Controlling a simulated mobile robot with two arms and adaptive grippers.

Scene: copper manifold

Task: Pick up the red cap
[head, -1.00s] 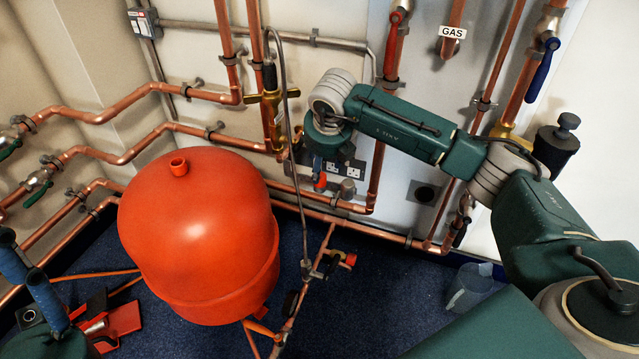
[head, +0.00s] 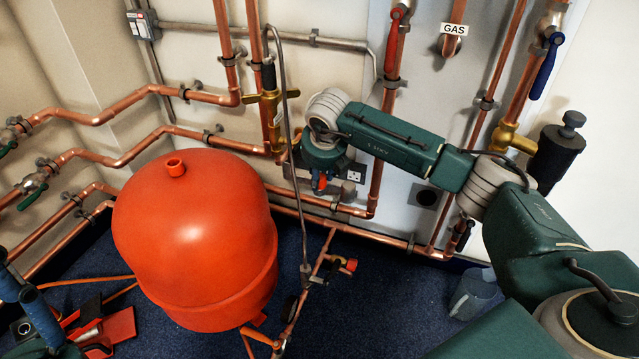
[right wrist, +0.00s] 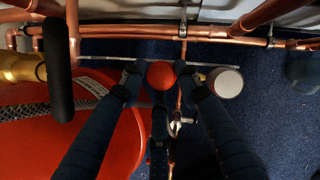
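The red cap (right wrist: 162,74) is a small round red knob seen from above in the right wrist view. In the head view a small red part (head: 321,183) shows at my right gripper (head: 319,178), low in front of the wall sockets. In the right wrist view the dark blue fingers of my right gripper (right wrist: 160,70) stand apart on both sides of the cap. Contact between fingertips and cap cannot be made out. My left gripper (head: 27,298) is at the lower left of the head view, with its blue fingers spread apart and nothing seen between them.
A large red tank (head: 195,240) stands left of my right gripper. A grey round cap (right wrist: 225,82) sits just right of the fingers. Copper pipes (head: 385,228) run along the wall. A clear cup (head: 472,296) stands on the blue floor, which has free room in front.

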